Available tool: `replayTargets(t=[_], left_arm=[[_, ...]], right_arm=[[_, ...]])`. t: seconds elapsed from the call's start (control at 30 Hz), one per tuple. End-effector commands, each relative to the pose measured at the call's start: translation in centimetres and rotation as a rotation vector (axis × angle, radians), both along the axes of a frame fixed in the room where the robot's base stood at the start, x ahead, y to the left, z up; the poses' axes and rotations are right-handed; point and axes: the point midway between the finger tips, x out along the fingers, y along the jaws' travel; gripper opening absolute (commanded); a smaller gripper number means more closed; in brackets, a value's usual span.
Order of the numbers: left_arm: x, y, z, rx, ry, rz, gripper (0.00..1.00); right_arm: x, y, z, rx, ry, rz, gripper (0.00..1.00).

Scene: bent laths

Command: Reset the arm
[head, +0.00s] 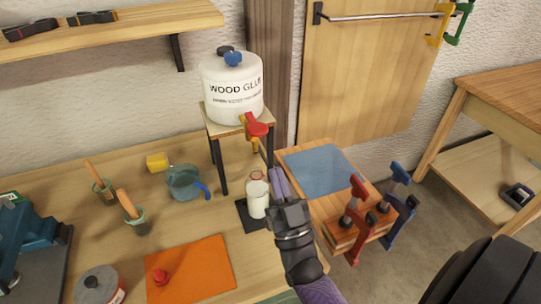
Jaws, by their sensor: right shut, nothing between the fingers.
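My right gripper (277,183) is in the middle of the head view, reaching up from the bottom over the workbench's right edge. Its fingers are together and empty. They are close to the right of a white bottle (257,197) that stands upright on a dark mat; whether they touch it I cannot tell. A white wood glue tank (232,88) with a red and yellow tap (255,128) stands on a small raised stand (212,132) behind. My left gripper does not show.
The workbench (212,222) holds a blue jug (185,182), brushes in pots (133,213), a yellow block (157,162), an orange mat (195,278), a tin (99,286) and a blue vise (25,235). Red and blue clamps (355,215) hold stacked wood on the right.

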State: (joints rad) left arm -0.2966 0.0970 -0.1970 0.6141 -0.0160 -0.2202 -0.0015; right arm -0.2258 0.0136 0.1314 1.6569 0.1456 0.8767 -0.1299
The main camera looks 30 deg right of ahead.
Motion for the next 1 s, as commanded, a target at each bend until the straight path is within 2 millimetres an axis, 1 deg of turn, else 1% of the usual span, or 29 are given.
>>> replayTargets(t=[0.03, 0.23, 0.57, 0.67, 0.77, 0.83, 0.87, 0.9, 0.93, 1.0], left_arm=[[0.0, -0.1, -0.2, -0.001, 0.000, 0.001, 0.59], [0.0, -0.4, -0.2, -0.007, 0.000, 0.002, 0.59], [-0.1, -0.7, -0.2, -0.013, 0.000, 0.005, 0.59], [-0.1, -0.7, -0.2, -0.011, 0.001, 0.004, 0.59], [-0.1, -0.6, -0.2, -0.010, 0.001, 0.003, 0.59], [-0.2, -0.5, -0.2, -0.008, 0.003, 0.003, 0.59], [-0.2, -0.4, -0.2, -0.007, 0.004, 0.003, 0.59], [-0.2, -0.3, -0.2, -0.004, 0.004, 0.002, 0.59], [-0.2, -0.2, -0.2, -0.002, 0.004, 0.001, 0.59], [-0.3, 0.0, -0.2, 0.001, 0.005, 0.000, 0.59]], right_arm=[[-0.4, 0.1, -0.4, 0.000, 0.001, 0.000, 0.00], [-0.8, 0.2, -0.6, 0.000, -0.001, 0.000, 0.00], [-0.8, 0.2, -0.6, 0.000, -0.001, 0.000, 0.00], [-0.2, 0.5, -1.0, 0.005, 0.064, 0.022, 0.00], [1.4, 2.0, -2.9, 0.019, 0.311, 0.097, 0.00], [2.0, 3.6, -5.4, 0.033, 0.571, 0.163, 0.00], [1.8, 4.3, -6.5, 0.036, 0.684, 0.186, 0.00], [1.3, 5.1, -7.9, 0.039, 0.826, 0.210, 0.00], [0.7, 5.6, -8.9, 0.041, 0.922, 0.224, 0.00], [-0.9, 6.5, -10.7, 0.045, 1.122, 0.246, 0.00]])
